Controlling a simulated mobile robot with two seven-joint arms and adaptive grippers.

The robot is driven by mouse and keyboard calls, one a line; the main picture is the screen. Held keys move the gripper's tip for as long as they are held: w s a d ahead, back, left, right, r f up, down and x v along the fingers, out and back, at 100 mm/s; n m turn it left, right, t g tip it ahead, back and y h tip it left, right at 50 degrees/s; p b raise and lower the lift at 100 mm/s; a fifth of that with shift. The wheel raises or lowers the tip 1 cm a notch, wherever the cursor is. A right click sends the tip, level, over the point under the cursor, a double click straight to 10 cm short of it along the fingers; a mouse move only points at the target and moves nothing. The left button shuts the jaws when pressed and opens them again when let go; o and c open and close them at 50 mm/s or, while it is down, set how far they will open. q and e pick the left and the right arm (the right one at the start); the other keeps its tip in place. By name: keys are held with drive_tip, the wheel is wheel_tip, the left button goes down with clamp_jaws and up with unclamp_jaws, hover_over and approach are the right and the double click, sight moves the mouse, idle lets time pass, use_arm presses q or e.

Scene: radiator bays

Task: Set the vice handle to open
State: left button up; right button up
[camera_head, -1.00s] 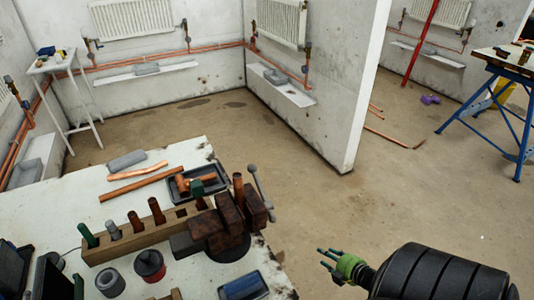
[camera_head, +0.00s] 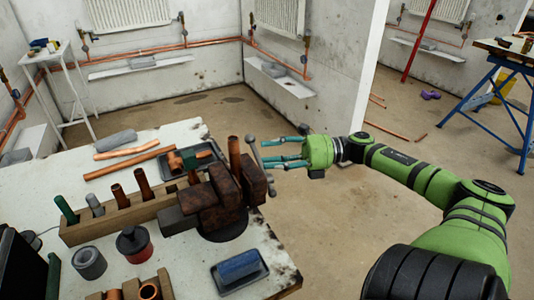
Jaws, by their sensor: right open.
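The vice (camera_head: 220,203) is a rusty brown block on the right edge of the white workbench (camera_head: 190,275). Its handle (camera_head: 255,153) is a thin grey bar with ball ends, standing steeply tilted at the vice's right side. A copper pipe stands upright by the jaws. My right gripper (camera_head: 272,153) reaches in from the right, green with teal fingers. It is open, its fingers pointing left at the handle, with the fingertips close to the bar; I cannot tell whether they touch it. My left gripper is out of view.
A wooden rack (camera_head: 130,218) with several upright pieces stands left of the vice. A black tray (camera_head: 178,168) lies behind it, and a blue block in a tray (camera_head: 240,268) lies in front.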

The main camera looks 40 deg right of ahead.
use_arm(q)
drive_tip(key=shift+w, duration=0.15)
use_arm(e)
drive_tip(key=shift+w+a, duration=0.45)
drive_tip(key=shift+a, duration=0.1)
clamp_jaws()
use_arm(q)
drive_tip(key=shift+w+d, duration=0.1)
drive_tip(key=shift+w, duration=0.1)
